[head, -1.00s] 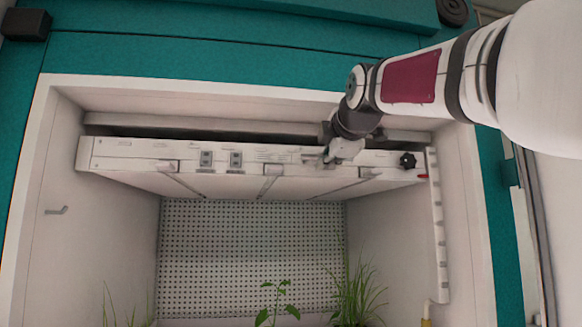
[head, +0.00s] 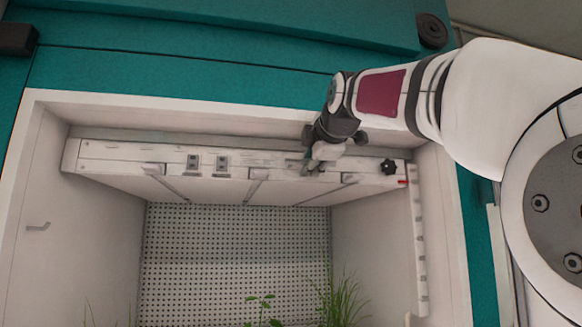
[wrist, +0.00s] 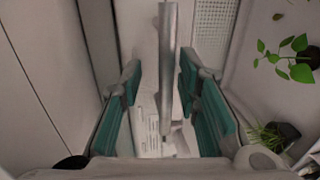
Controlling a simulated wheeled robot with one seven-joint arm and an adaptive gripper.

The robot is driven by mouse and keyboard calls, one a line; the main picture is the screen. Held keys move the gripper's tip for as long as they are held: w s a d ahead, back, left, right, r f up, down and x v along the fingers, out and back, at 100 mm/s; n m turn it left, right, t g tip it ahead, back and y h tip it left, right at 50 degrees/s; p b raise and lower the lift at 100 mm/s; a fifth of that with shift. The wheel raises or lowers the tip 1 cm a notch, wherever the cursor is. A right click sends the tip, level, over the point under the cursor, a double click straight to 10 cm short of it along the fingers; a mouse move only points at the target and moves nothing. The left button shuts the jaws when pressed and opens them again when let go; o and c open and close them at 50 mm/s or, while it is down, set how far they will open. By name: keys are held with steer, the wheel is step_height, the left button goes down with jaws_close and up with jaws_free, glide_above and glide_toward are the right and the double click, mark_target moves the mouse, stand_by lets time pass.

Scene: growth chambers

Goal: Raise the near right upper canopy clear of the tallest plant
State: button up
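The upper canopy (head: 110,152) is a wide white panel across the top of the chamber, with its sloping underside showing. A red pointer (head: 402,181) at its right end lies near the top of the upright scale (head: 420,240). My gripper (head: 312,165) is at the canopy's front face, right of centre. In the wrist view its green pads (wrist: 160,75) stand apart with a grey bar (wrist: 168,45) between them; a gap shows left of the bar. The grassy plant (head: 342,300) looks tallest, its tips below the canopy in the head view. A leafy plant (head: 263,308) is beside it.
A black knob (head: 388,167) is on the canopy's right front. The chamber's white side walls (head: 40,250) and top frame (head: 240,108) enclose it closely. A small hook (head: 38,226) sticks out on the left wall. Plant bases are out of the head view.

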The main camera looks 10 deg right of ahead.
steer(key=s+r, duration=0.2)
steer(key=s, duration=0.9)
steer(key=shift+s+r, duration=0.15)
steer(key=shift+s, duration=0.25)
steer(key=s+f+m+g+b, duration=0.1)
steer(key=s+f+m+g, duration=0.2)
steer(key=f, duration=1.4)
steer(key=s+f+m+g+b, duration=0.1)
steer(key=s+f+m+g, duration=0.2)
steer(key=s+f+m, duration=0.6)
steer(key=s+f+m+g+b, duration=0.1)
steer(key=s+f+m+g, duration=0.3)
steer(key=f, duration=2.2)
steer(key=s+m, duration=0.2)
steer(key=s, duration=0.2)
steer(key=shift+a+b, duration=0.3)
steer(key=shift+b, duration=0.05)
steer(key=shift+s, duration=0.1)
